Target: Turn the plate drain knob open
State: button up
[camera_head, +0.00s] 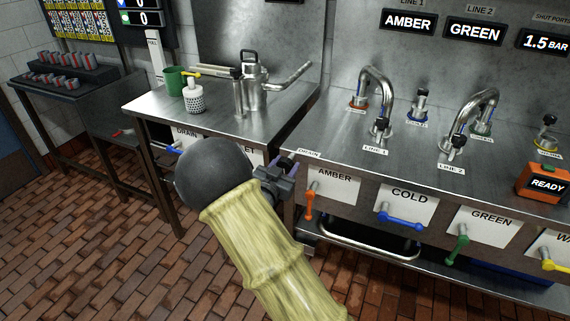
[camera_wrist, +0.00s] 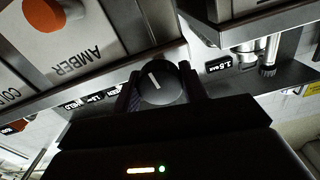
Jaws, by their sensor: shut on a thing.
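In the wrist view a round dark knob (camera_wrist: 168,92) with a white pointer line sits between the two fingers of my gripper (camera_wrist: 161,80). The fingers are shut on the knob's sides. The pointer line runs nearly up the picture, leaning slightly left. In the head view my gripper (camera_head: 284,172) is at the left end of the right-hand steel counter, just below a small DRAIN label (camera_head: 308,154). The knob is hidden there behind my gripper, and I cannot read a label at the knob in the wrist view.
An orange lever (camera_head: 309,204) on the AMBER panel (camera_head: 335,178) is close right of my gripper. Blue (camera_head: 402,219), green (camera_head: 457,249) and yellow levers follow to the right. The left steel counter (camera_head: 220,128) holds a green mug (camera_head: 174,81) and metalware. A gap separates the counters.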

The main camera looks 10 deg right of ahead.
jog(key=n+p, duration=0.3)
jog(key=p, duration=0.1)
jog(key=shift+r+n, duration=0.25)
jog(key=shift+n, duration=0.15)
jog(key=n+p, duration=0.4)
jog(key=shift+n, duration=0.3)
jog(key=n+p, duration=0.3)
jog(key=n, duration=0.1)
jog(key=shift+f, duration=0.1)
jog(key=shift+f+n+p, duration=0.15)
jog(key=shift+n+p, duration=0.85)
jog(key=shift+n, duration=1.2)
jog(key=o, duration=1)
jog(key=shift+c, duration=0.2)
jog(key=shift+a, duration=0.1)
